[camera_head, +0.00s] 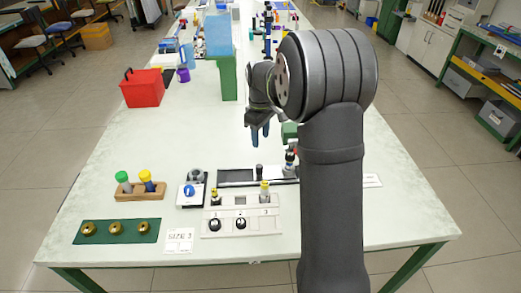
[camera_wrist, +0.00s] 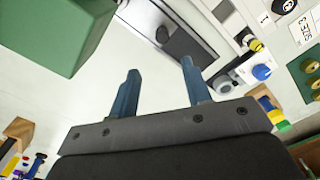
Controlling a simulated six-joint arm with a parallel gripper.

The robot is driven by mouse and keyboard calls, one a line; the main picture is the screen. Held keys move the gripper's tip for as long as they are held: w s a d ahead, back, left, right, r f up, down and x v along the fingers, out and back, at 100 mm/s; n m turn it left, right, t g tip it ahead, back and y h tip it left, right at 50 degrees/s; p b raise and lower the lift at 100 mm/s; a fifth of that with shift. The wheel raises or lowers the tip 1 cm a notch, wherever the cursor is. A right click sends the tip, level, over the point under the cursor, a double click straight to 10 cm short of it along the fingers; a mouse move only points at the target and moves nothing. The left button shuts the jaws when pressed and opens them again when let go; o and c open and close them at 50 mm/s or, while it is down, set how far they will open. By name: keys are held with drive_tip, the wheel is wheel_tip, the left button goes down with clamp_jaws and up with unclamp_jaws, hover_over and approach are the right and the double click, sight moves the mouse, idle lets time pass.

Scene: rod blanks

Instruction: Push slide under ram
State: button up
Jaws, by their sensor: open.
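The slide (camera_head: 259,170) shows as a small black upright knob on a long dark-and-white track (camera_head: 236,178). In the wrist view the black knob (camera_wrist: 162,34) stands at the track's upper left part, with a dark plate beside it. A green block (camera_head: 289,130), seemingly the press head, is right of the knob and partly hidden by my arm. It also fills the upper left of the wrist view (camera_wrist: 65,30). The ram itself is not clearly visible. My gripper (camera_head: 260,135) is open and empty, above and behind the track. Its blue fingers (camera_wrist: 160,65) point down, apart from the knob.
A white control panel (camera_head: 241,222) lies in front of the track. A blue-knobbed device (camera_head: 190,190), a wooden holder (camera_head: 139,191) and a green mat (camera_head: 117,231) are left. A red box (camera_head: 142,88) and tall green block (camera_head: 228,77) stand behind. The left-middle tabletop is clear.

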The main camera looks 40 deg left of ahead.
sight(259, 166)
drive_tip(key=shift+r, duration=1.6)
wheel_tip(259, 166, down, 18)
drive_tip(key=shift+r, duration=0.2)
drive_tip(key=shift+s+a, duration=0.15)
drive_tip(key=shift+r, duration=0.15)
